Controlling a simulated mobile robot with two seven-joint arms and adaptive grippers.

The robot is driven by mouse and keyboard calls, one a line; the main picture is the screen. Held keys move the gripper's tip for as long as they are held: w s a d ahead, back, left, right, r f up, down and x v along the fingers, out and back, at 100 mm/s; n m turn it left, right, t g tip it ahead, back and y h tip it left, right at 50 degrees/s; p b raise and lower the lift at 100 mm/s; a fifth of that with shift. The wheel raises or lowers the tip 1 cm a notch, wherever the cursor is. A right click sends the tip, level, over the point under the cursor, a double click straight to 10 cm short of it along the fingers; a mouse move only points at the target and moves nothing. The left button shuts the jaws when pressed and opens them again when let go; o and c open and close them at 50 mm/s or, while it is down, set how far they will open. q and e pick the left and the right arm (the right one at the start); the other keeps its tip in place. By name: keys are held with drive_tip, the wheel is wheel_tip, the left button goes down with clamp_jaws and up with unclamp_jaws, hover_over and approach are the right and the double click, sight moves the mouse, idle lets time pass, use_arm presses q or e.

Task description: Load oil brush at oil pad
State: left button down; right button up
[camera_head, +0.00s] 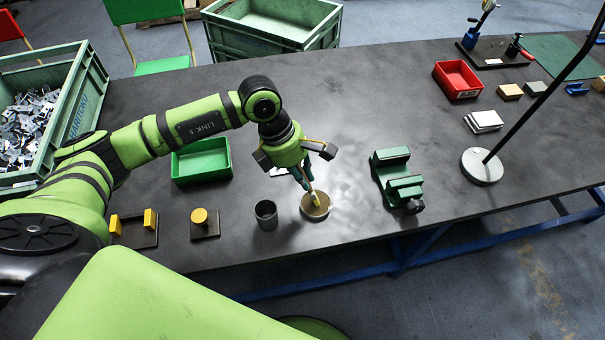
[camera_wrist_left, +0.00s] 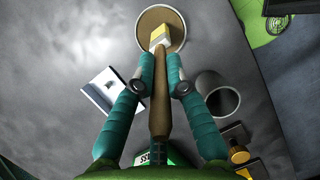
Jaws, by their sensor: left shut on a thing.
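My left gripper (camera_head: 306,176) points down over the dark table and is shut on the oil brush (camera_head: 315,197). In the left wrist view, the brush's brown handle (camera_wrist_left: 160,110) lies between the two teal fingers, with its pale and yellow head (camera_wrist_left: 158,35) beyond the fingertips. The oil pad (camera_head: 307,211) is a round, shallow brown disc with a light rim; it also shows in the left wrist view (camera_wrist_left: 150,18). The brush head is over the pad's near part. I cannot tell whether the bristles touch it. My right gripper is in no view.
A grey metal cup (camera_head: 266,214) stands just left of the pad. A green vise (camera_head: 398,180) is to its right, and a green bin (camera_head: 201,162) to the upper left. Yellow-knobbed fixtures (camera_head: 205,222) sit left of the cup. A lamp base (camera_head: 481,167) stands farther right.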

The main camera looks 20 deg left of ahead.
use_arm(q)
drive_tip(key=shift+s, duration=0.1)
drive_tip(key=shift+r+p, duration=1.95)
drive_tip(key=shift+r, duration=1.55)
